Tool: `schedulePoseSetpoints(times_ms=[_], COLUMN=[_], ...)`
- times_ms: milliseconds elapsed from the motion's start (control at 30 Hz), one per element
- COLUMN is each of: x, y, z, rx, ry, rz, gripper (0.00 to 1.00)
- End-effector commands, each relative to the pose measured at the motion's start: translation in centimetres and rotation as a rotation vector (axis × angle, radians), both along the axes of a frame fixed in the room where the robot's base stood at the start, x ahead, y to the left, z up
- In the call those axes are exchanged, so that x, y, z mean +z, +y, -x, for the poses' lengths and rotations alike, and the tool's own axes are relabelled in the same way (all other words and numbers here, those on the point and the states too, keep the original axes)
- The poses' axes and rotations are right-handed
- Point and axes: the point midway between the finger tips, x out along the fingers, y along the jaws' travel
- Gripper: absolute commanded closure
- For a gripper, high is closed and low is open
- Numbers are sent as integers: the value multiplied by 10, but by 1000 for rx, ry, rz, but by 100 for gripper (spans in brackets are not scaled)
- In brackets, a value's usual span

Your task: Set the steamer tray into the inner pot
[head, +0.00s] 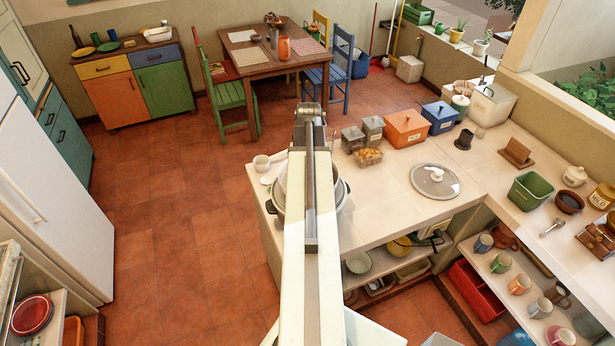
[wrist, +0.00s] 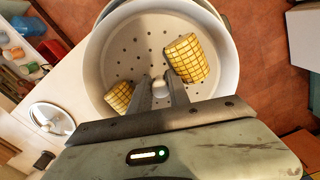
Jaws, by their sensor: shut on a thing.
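The steamer tray (wrist: 130,55) is a white, round, perforated tray with a small central knob (wrist: 160,88). Two pieces of yellow corn (wrist: 187,58) lie in it, one on each side of my gripper. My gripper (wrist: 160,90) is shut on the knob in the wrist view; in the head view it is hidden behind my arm. In the head view the pot (head: 342,196) stands at the counter's left end, largely covered by my arm. A pale rim of the tray (head: 282,178) shows at the pot's top. I cannot tell whether the tray is seated or held above.
A round lid (head: 434,180) lies on the counter (head: 390,218) right of the pot. A small bowl of orange food (head: 368,157), grey canisters (head: 372,130) and an orange box (head: 406,128) stand behind it. A white cup (head: 262,163) is left of the pot. Open floor lies left.

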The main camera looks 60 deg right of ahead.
Motion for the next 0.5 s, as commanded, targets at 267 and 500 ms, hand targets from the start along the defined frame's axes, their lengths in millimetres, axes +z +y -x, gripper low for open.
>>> schedulePoseSetpoints(times_ms=[267, 500], x=[-31, -53], y=[0, 0], z=[0, 1], rx=[-1, -1], ry=[0, 0], rz=[0, 0], gripper=[100, 100])
